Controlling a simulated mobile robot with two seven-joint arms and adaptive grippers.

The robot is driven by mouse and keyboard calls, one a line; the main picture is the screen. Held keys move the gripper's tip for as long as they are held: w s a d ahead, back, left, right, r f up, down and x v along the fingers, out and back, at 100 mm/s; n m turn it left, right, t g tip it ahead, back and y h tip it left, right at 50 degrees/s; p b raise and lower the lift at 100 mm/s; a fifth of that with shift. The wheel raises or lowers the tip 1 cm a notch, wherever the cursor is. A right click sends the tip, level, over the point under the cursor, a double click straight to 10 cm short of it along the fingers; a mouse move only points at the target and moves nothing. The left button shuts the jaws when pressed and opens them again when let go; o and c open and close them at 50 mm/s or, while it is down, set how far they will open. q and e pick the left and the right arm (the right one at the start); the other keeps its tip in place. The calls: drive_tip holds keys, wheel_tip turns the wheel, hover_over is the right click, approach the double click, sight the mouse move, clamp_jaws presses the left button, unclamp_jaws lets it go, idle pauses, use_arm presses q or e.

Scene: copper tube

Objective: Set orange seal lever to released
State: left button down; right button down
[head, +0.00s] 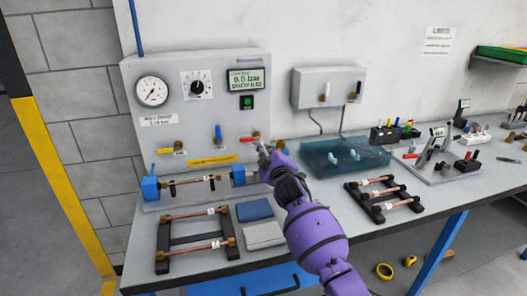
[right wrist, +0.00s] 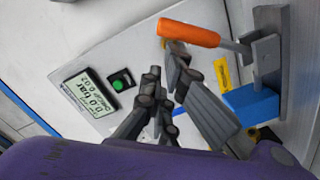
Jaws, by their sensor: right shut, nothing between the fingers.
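The orange seal lever (right wrist: 188,32) shows in the right wrist view as an orange grip on a metal rod. The rod runs to a grey bracket (right wrist: 265,55) by a blue block (right wrist: 250,103). In the head view I cannot make out the orange grip; my right gripper covers that area. My right gripper (head: 265,152) is shut and empty at the right end of the tube fixture, beside the blue end block (head: 238,175). In the right wrist view its fingers (right wrist: 168,65) are close to the orange grip; I cannot tell whether they touch. My left gripper is out of view.
A grey panel (head: 120,95) stands behind, with a gauge (head: 151,90), a display (head: 246,79) and several valve handles. A rack of copper tubes (head: 193,246) lies in front. A blue pad (head: 254,209) and grey pad (head: 264,235) lie near my arm. A teal water tank (head: 330,165) stands to the right.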

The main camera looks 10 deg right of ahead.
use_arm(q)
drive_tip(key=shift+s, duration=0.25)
use_arm(e)
drive_tip(key=shift+s+d+m, duration=0.1)
drive_tip(key=shift+d+m, duration=0.25)
drive_tip(key=shift+m, duration=0.05)
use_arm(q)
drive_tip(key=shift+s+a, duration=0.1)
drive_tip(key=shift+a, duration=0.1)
use_arm(e)
drive_tip(key=shift+f, duration=0.1)
